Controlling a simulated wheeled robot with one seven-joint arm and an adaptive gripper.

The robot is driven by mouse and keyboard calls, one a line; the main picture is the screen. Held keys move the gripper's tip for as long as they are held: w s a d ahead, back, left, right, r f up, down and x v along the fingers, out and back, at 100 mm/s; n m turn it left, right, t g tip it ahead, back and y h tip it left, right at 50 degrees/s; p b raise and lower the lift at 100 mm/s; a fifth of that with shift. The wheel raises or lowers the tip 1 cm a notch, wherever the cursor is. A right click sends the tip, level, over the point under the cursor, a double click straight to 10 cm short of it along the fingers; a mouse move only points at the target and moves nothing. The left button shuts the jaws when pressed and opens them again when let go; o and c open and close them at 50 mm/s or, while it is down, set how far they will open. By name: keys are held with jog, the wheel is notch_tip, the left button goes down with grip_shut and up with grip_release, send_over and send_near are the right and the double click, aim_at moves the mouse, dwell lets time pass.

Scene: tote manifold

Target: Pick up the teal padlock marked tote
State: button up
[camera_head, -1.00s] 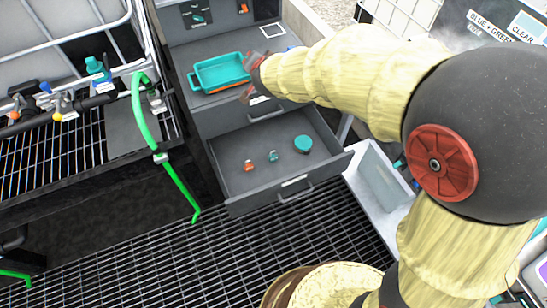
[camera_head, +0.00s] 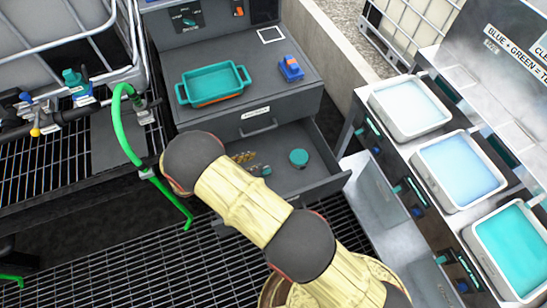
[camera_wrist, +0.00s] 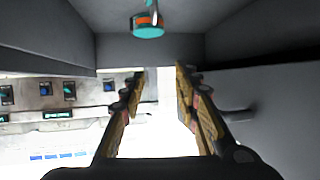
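The small teal padlock (camera_head: 266,170) lies in the open drawer (camera_head: 325,187), just right of my arm in the head view. Its marking is too small to read. My gripper (camera_head: 244,157) reaches into the drawer beside it, mostly hidden behind my wrist. In the wrist view my gripper (camera_wrist: 158,85) is open, with nothing between its two fingers. Small teal and orange pieces overlap a round teal object (camera_wrist: 148,31) at the top of that view, beyond the fingertips. I cannot tell the padlocks apart there.
The round teal object (camera_head: 299,158) lies right of the teal padlock in the drawer. Basins of liquid line the right, including a teal one (camera_head: 512,250). A green hose (camera_head: 125,130) hangs left.

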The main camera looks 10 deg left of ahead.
jog(key=b, duration=0.3)
send_near(269, 167)
jog(key=shift+w+d+f+h, duration=0.15)
jog(key=shift+w+d+f, duration=0.15)
jog(key=shift+w+f, duration=0.25)
jog(key=shift+w+d+f+h, duration=0.15)
jog(key=shift+w+d+f, duration=0.1)
jog(key=shift+w+f, duration=0.25)
jog(key=shift+x, duration=0.95)
jog(key=shift+b+x, duration=1.05)
jog(key=shift+x, duration=1.8)
jog(key=shift+a, duration=0.1)
jog(key=shift+c, duration=1.2)
